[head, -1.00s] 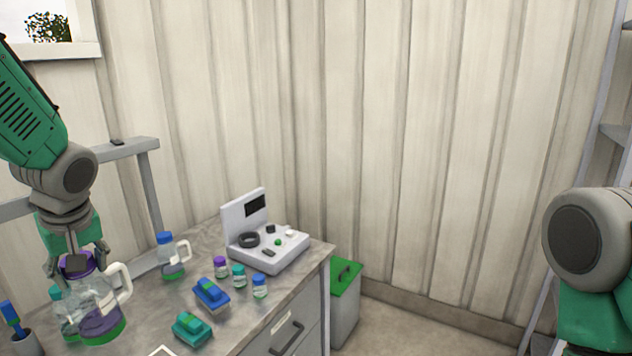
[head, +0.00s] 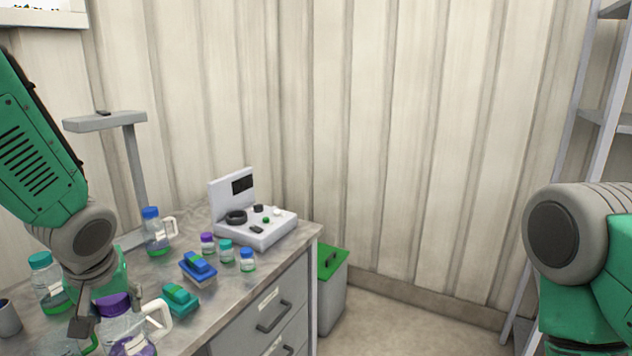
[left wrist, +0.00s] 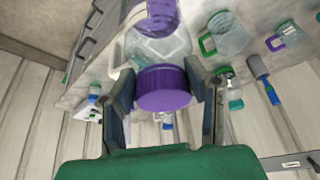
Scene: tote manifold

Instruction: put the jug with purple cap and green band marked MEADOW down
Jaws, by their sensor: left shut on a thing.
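The purple-capped jug (head: 130,338) is clear, with a white handle and purple contents, at the lower left of the head view. Its base is cut off by the frame edge, so its green band and whether it touches the bench cannot be seen. My left gripper (head: 98,316) is shut on its purple cap from above. In the left wrist view the purple cap (left wrist: 163,88) sits between both fingers of my left gripper (left wrist: 167,98), with the clear jug body beyond it. No MEADOW lettering is legible. My right gripper is out of view.
A green-lidded bin (head: 330,290) stands beyond the bench's right end.

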